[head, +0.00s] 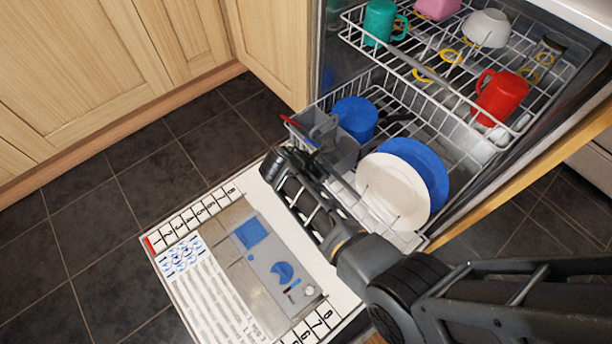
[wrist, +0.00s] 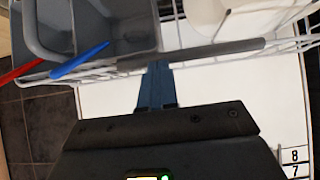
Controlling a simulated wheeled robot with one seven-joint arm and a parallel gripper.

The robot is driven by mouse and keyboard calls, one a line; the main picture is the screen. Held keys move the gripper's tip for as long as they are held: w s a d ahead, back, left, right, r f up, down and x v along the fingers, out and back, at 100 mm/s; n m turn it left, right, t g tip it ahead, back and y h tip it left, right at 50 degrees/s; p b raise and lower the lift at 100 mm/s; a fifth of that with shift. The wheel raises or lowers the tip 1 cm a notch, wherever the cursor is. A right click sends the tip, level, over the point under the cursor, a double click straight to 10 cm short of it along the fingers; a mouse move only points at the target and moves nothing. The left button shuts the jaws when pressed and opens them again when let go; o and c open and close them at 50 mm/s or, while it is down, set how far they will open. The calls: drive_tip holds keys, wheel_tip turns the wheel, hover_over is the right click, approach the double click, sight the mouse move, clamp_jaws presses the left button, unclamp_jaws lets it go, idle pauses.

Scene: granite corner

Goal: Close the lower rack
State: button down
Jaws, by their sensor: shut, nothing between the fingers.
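The lower rack (head: 408,240) is a white wire rack pulled out of the dishwasher over its lowered door. It holds a white plate (head: 390,192), a blue plate (head: 428,168), a blue cup (head: 356,117) and a grey cutlery basket (head: 338,150) at the left. My gripper (head: 312,163) is at the rack's front, beside the basket. In the wrist view, the blue-grey fingers (wrist: 157,72) are shut and empty, with their tips at the grey bar (wrist: 215,52) on the rack's front. I cannot tell whether they touch it.
The open door (head: 232,262) lies flat below the rack, with a printed label on it. The upper rack (head: 440,80) is also out and holds a red mug (head: 501,96), a green mug (head: 381,22) and a white bowl (head: 486,28). Wooden cabinets (head: 75,65) stand at the left; the tiled floor is clear.

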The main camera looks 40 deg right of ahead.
drive_tip(key=w+d, duration=0.1)
drive_tip(key=d, duration=1.9)
drive_tip(key=shift+w, duration=0.25)
drive_tip(key=shift+d, duration=0.2)
drive_tip(key=shift+s, duration=0.1)
drive_tip(key=a+f+p+v, duration=0.2)
drive_tip(key=p+v, duration=0.5)
drive_tip(key=v, duration=0.6)
drive_tip(key=shift+a+r, duration=0.2)
drive_tip(key=shift+a, duration=0.15)
